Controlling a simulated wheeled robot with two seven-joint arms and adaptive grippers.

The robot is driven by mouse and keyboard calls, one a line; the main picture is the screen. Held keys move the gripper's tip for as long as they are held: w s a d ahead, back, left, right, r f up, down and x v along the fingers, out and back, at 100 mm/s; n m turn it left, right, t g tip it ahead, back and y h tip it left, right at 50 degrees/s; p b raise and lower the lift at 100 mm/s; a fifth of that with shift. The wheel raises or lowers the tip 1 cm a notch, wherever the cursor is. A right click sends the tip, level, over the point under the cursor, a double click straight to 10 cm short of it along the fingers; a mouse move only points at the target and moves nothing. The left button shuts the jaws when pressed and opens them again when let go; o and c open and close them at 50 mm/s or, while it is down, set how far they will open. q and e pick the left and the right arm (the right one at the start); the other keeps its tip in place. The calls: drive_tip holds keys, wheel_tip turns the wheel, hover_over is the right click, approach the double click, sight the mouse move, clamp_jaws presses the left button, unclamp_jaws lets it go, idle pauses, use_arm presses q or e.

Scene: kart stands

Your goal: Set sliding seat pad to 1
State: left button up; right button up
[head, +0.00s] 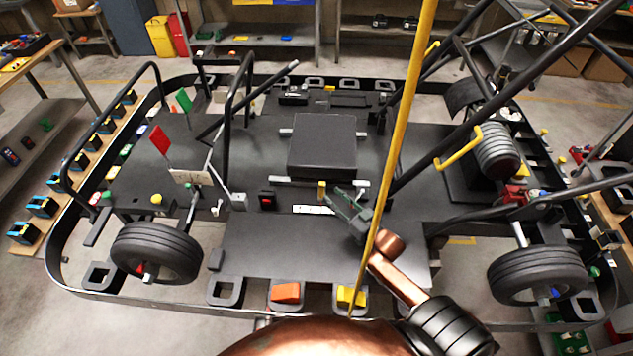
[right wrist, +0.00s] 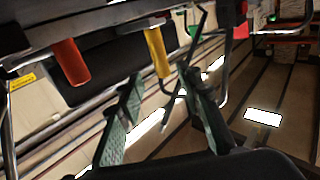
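The sliding seat pad (head: 322,140) is a thick black square block on light rails (head: 285,131) in the middle of the kart. A small upright yellow peg (head: 321,190) stands at its near edge. It also shows as a yellow handle in the right wrist view (right wrist: 157,52). My right gripper (head: 342,194) has green fingers and is just right of the peg. In the right wrist view its fingers (right wrist: 161,77) are apart, with the yellow handle beyond the gap between their tips. I cannot tell whether they touch it. My left gripper is not in view.
A white marked strip (head: 314,209) lies before the seat. A red switch (head: 267,200) sits to its left. A tall yellow pole (head: 400,130) crosses the view close to my right gripper. Black frame tubes (head: 480,110) rise at right. Bare deck (head: 270,245) lies in front.

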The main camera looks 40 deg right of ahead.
sight(322, 186)
drive_tip(key=w, duration=0.4)
drive_tip(key=w+a, duration=0.1)
drive_tip(key=w, duration=0.2)
drive_tip(key=shift+w, duration=0.1)
drive_tip(key=shift+c, duration=0.6)
clamp_jaws()
